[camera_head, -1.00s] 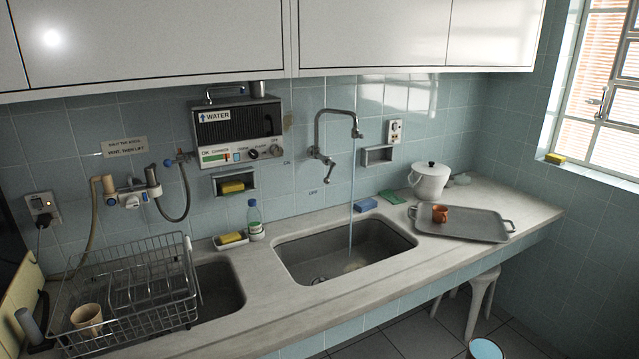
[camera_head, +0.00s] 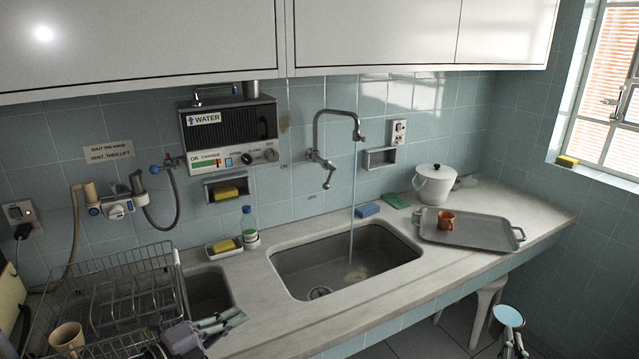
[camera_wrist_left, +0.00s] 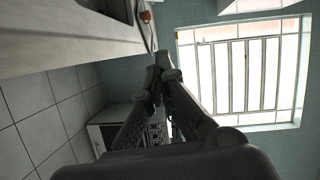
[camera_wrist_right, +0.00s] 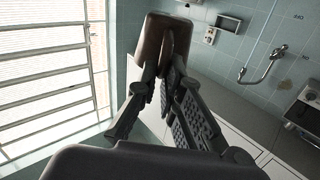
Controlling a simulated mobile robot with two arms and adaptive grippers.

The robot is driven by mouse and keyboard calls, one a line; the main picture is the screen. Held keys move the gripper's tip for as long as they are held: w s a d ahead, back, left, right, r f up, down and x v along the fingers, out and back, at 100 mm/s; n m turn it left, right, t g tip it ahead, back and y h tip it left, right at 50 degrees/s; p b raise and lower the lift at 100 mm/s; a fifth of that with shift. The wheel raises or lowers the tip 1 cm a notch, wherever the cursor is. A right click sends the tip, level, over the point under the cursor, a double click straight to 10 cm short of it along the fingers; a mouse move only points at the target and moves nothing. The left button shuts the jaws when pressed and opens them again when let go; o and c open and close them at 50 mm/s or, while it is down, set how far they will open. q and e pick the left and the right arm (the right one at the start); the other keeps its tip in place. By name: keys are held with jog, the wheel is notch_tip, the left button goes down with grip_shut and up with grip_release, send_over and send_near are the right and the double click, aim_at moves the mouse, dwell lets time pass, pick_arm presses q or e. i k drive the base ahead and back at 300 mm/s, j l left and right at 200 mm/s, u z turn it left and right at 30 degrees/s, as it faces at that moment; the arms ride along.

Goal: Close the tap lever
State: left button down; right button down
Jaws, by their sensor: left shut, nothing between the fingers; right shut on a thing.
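The chrome wall tap (camera_head: 335,113) arches over the sink, and a thin water stream (camera_head: 352,215) runs from its spout. Its lever (camera_head: 326,172) slants down and right, near wall marks "ON" and "OFF"; the tap also shows in the right wrist view (camera_wrist_right: 265,62). My left gripper (camera_head: 238,319) is shut and empty above the counter front, beside the dish rack and well away from the lever. My right gripper (camera_head: 512,342) is at the lower right, shut on a round thing (camera_head: 508,316) with a pale blue face. In the right wrist view, something brown (camera_wrist_right: 152,45) shows at its fingertips.
The wire dish rack (camera_head: 110,285) with a beige cup (camera_head: 67,338) stands left. A bottle (camera_head: 249,225) and sponge dish (camera_head: 222,251) stand behind the sink (camera_head: 295,282). A tray (camera_head: 490,233) with an orange mug (camera_head: 447,220) and a white pot (camera_head: 432,185) are right.

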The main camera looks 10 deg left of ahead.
aim_at(325, 186)
jog(key=i, duration=1.7)
